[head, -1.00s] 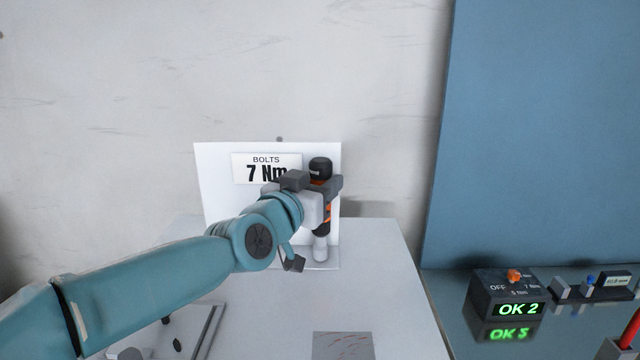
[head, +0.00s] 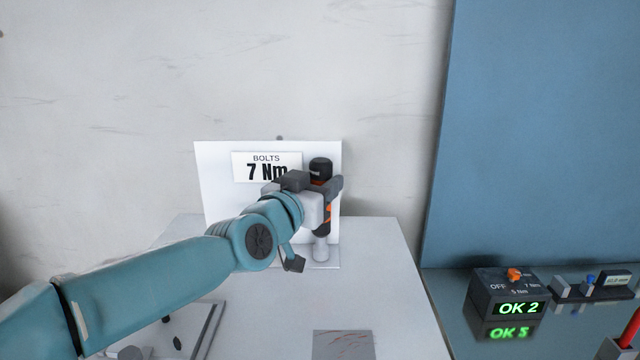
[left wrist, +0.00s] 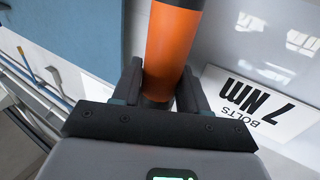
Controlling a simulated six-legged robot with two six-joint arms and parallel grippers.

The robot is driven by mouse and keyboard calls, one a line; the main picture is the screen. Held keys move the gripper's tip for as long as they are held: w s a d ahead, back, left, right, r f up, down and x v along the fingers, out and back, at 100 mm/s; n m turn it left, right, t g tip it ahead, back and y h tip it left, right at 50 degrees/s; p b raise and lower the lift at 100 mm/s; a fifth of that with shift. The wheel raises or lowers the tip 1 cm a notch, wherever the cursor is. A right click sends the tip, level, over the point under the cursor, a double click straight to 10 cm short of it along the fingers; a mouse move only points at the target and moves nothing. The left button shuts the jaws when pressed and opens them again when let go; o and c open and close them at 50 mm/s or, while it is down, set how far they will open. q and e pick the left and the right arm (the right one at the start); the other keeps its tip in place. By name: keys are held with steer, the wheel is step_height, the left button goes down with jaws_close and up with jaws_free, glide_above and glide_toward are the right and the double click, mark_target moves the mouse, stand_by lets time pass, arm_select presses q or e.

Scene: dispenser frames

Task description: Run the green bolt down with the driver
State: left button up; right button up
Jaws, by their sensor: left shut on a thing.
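The driver (head: 320,168) has a black cap, an orange body and a grey lower end. It stands upright in front of the white board marked "BOLTS 7 Nm" (head: 222,190). My left gripper (head: 328,192) is shut on the driver's body. In the left wrist view the orange body (left wrist: 174,45) sits between the two dark fingers (left wrist: 160,92). The driver's grey lower end (head: 320,246) is low, near the board's foot. I cannot tell whether it touches anything. I see no green bolt. My right gripper is not in view.
A dark control box (head: 508,297) with an orange knob reads "OK 2" on the right bench. Small parts (head: 590,288) and a red handle (head: 630,328) are beside it. A plate with dark spots (head: 207,332) is partly behind my left arm. A scratched grey square (head: 343,346) lies in front.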

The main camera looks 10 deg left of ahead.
mark_target(316, 166)
arm_select(q)
steer(key=shift+f, duration=0.15)
steer(key=shift+w+r+p, duration=0.2)
steer(key=shift+r+p, duration=0.8)
steer(key=shift+r, duration=0.05)
steer(key=shift+s+r+p, duration=0.2)
steer(key=shift+r+p, duration=0.55)
steer(key=shift+r, duration=0.2)
steer(key=shift+w+r+p, duration=0.15)
steer(key=shift+r+p, duration=0.5)
steer(key=shift+p, duration=0.05)
